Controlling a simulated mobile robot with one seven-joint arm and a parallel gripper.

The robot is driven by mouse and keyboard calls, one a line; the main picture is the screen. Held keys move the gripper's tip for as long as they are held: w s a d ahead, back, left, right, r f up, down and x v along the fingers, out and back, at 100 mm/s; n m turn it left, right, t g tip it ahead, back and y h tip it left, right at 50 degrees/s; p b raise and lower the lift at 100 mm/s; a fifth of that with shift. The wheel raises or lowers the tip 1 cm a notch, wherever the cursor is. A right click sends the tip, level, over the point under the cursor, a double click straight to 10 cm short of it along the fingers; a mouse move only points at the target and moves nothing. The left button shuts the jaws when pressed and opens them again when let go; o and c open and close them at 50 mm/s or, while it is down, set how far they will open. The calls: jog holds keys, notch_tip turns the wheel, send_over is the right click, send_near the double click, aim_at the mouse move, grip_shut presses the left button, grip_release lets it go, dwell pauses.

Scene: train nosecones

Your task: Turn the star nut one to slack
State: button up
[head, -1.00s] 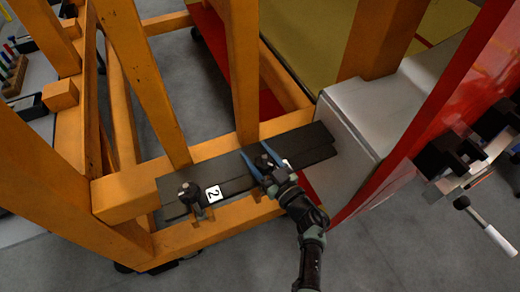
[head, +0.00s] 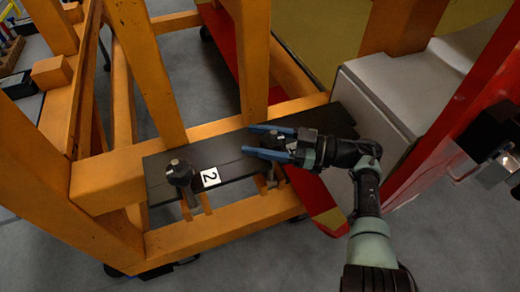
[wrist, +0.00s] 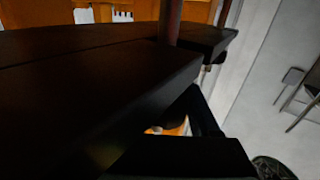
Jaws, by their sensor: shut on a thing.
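My gripper (head: 250,141), with two blue fingers, points left over the dark clamp plate (head: 228,152) on the orange frame. It is shut on star nut one (head: 273,140), a dark knob between the fingers, mostly hidden by them and the gripper body. A second star nut (head: 180,172), dark on a bolt, stands at the left end of the plate beside a white label "2" (head: 210,177). No label for nut one is visible. The wrist view is dark and shows the plate (wrist: 90,80) close up; the nut cannot be made out there.
Orange posts (head: 145,70) rise behind the plate. A grey-white block (head: 385,100) and a red panel (head: 455,125) stand close on the right, near my arm. A dark clamp (head: 490,140) is at the right edge. Grey floor lies open in front.

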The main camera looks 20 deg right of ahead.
jog(key=n+g+y+b, duration=0.1)
jog(key=b, duration=0.1)
jog(key=shift+a+f+g+b, duration=0.1)
jog(key=shift+f+g+b, duration=0.05)
jog(key=shift+g+b, duration=0.2)
jog(key=shift+s+n+b, duration=0.1)
jog(key=shift+n+b, duration=0.2)
jog(key=shift+b, duration=0.1)
jog(key=shift+r+g, duration=0.25)
jog(key=o, duration=1.4)
jog(key=shift+a, duration=0.1)
jog(key=shift+f, duration=0.1)
jog(key=shift+r+p, duration=0.2)
jog(key=shift+p, duration=0.45)
